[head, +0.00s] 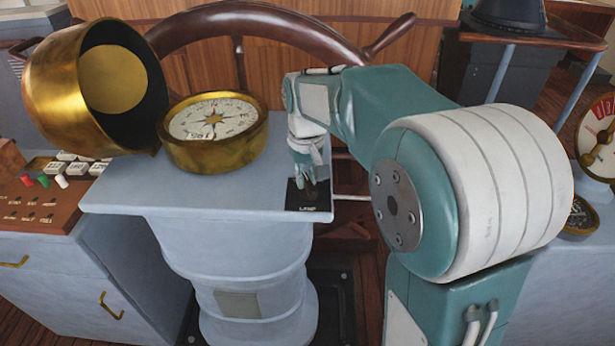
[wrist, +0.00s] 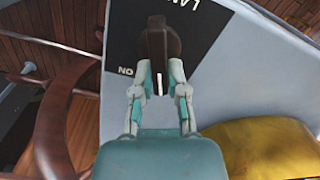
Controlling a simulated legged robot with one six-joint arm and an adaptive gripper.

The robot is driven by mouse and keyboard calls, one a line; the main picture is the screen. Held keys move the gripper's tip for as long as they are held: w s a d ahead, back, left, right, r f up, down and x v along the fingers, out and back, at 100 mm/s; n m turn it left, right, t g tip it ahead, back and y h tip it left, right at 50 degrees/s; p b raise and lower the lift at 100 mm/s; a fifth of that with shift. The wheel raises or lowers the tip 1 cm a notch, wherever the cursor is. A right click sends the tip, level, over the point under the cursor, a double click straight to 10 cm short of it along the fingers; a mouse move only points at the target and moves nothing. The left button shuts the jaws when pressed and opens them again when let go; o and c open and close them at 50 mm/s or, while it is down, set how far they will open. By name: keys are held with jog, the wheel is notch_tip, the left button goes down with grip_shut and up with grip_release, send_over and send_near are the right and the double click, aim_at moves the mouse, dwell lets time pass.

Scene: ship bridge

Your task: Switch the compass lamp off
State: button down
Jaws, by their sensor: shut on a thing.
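The lamp switch is a dark rotary knob (wrist: 163,42) with a white mark, on a black plate (wrist: 125,42) with white lettering. In the head view the plate (head: 296,199), lettered "LAMP", lies at the near right corner of the grey pedestal top. My gripper (head: 308,182) points down over it. In the wrist view the fingers of my gripper (wrist: 160,75) are shut on the knob, one on each side. The white mark shows between the fingers. The brass compass (head: 213,133) sits on the pedestal, left of my gripper. Part of the plate is hidden by the fingers.
The brass hood (head: 95,85) stands tilted open left of the compass. A wooden ship's wheel (head: 265,22) is behind the pedestal (head: 130,198). A console with small switches (head: 40,205) is at left. A brass gauge (head: 598,140) is at far right.

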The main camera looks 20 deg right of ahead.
jog(key=shift+a+n, duration=0.1)
jog(key=shift+n, duration=0.5)
jog(key=shift+w, duration=0.1)
jog(key=c, duration=0.7)
grip_release()
jog(key=shift+o, duration=0.2)
notch_tip(320, 180, up, 12)
jog(key=shift+a+f, duration=0.1)
